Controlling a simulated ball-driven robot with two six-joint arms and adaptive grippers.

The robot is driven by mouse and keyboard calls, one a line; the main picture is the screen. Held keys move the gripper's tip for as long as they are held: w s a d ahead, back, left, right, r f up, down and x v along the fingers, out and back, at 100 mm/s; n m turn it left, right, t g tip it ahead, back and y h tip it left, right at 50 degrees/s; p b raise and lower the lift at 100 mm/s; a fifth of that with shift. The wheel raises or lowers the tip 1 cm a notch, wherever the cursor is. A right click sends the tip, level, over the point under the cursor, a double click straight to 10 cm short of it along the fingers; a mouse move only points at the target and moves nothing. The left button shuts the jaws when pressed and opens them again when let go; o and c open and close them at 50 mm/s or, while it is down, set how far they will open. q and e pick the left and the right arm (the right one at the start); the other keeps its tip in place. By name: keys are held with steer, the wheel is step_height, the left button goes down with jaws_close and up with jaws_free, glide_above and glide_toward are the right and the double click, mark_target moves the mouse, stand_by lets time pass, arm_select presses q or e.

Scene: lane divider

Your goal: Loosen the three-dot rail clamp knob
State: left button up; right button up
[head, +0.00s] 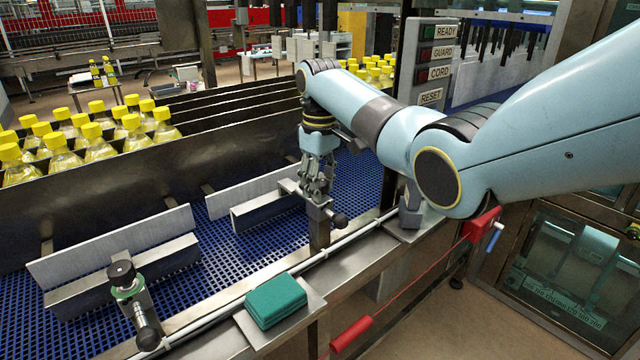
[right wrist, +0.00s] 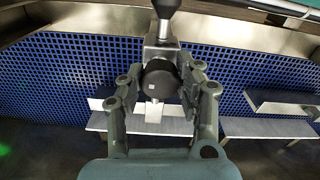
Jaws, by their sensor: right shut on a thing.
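My right gripper (head: 318,196) is shut on a black rail clamp knob (right wrist: 160,82), with a finger on either side of it in the right wrist view. One small pale square shows on the knob's face; I cannot make out three dots. The clamp's metal block (right wrist: 160,50) and black ball handle (head: 338,220) show beside the grip, and its post (head: 319,236) stands at the rail. A second clamp with a black knob (head: 121,272) stands at the front left, its dots too small to read. My left gripper is not in view.
Pale guide plates (head: 110,247) stand over the blue mesh belt (head: 262,243). A teal block (head: 275,300) lies on a metal plate at the front edge. A red pull cord (head: 395,297) runs along the front. Yellow-capped bottles (head: 98,143) stand behind a dark divider.

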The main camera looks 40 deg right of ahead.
steer(key=shift+f+n, duration=0.1)
steer(key=shift+n, duration=0.5)
steer(key=o, duration=1.2)
step_height(320, 180, up, 12)
